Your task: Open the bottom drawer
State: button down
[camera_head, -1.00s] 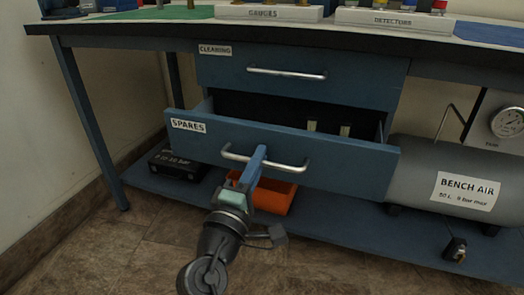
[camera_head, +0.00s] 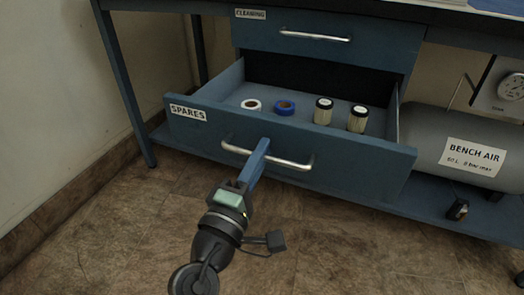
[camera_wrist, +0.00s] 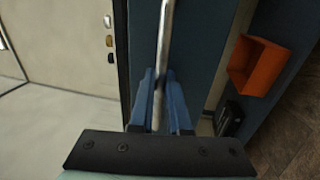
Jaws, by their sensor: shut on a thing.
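The bottom drawer (camera_head: 350,168), labelled SPARES, is pulled well out from the bench in the head view. Its silver bar handle (camera_head: 290,163) runs across the front. My gripper (camera_head: 262,146) is shut on this handle, left of its middle. In the wrist view, the handle (camera_wrist: 165,45) runs between the two blue fingers of my gripper (camera_wrist: 159,98).
The CLEANING drawer (camera_head: 350,50) above is shut. A grey BENCH AIR tank (camera_head: 440,135) stands at right on the lower shelf (camera_head: 420,208). An orange bin (camera_wrist: 262,65) shows in the wrist view. The floor in front of the bench is clear.

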jog(key=c, duration=1.2)
grip_release()
jog(key=shift+o, duration=0.2)
jog(key=p+v, duration=0.2)
jog(key=v, duration=1.1)
